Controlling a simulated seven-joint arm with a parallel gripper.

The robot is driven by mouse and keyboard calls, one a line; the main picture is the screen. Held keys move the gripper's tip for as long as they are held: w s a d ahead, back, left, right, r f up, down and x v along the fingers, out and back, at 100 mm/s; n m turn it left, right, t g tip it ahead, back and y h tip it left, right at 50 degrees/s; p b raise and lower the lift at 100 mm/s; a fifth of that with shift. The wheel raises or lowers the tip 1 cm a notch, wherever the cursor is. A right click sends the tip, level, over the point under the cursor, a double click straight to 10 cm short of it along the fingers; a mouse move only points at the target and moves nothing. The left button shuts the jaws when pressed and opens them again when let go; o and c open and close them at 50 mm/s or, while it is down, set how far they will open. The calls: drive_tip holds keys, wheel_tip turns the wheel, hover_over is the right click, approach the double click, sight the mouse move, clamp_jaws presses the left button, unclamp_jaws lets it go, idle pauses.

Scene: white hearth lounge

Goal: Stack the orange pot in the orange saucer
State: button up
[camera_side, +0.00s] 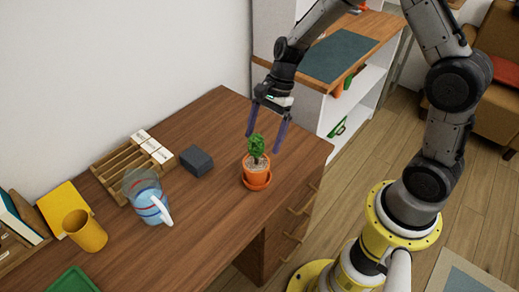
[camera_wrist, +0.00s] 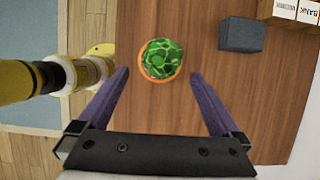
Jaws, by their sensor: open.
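The orange pot (camera_side: 249,166) holds a green leafy plant (camera_side: 256,147) and stands upright in the orange saucer (camera_side: 258,185) near the desk's right side. The saucer's rim shows around and below the pot. In the wrist view the plant (camera_wrist: 161,57) covers most of the pot, with an orange rim (camera_wrist: 146,71) around it. My gripper (camera_side: 264,133) is open and empty, above the pot, its purple fingers spread apart and not touching it. In the wrist view the plant lies between and beyond the fingertips of my gripper (camera_wrist: 160,80).
A dark grey block (camera_side: 196,160), a clear jug with blue liquid (camera_side: 147,197) and a wooden rack with white boxes (camera_side: 128,166) stand left of the pot. A yellow cup (camera_side: 85,231) is farther left. The wooden desk (camera_side: 215,215) is clear in front of the pot.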

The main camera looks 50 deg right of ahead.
drive_tip(key=s+d+r+n+t+h, duration=0.1)
drive_tip(key=s+r+n, duration=0.4)
drive_tip(key=r, duration=0.3)
drive_tip(key=s+d+r+n+t+h, duration=0.1)
drive_tip(key=s+r+n, duration=0.35)
drive_tip(key=r, duration=0.35)
drive_tip(key=s+d+r+n+t+h, duration=0.1)
drive_tip(key=s+n, duration=0.3)
drive_tip(key=s, duration=0.2)
drive_tip(key=s+d+r+n+t+h, duration=0.1)
drive_tip(key=s+n+t, duration=0.1)
drive_tip(key=s+n, duration=0.2)
drive_tip(key=shift+s+d+r+t, duration=0.15)
drive_tip(key=shift+s+r+t, duration=0.15)
drive_tip(key=shift+s, duration=0.55)
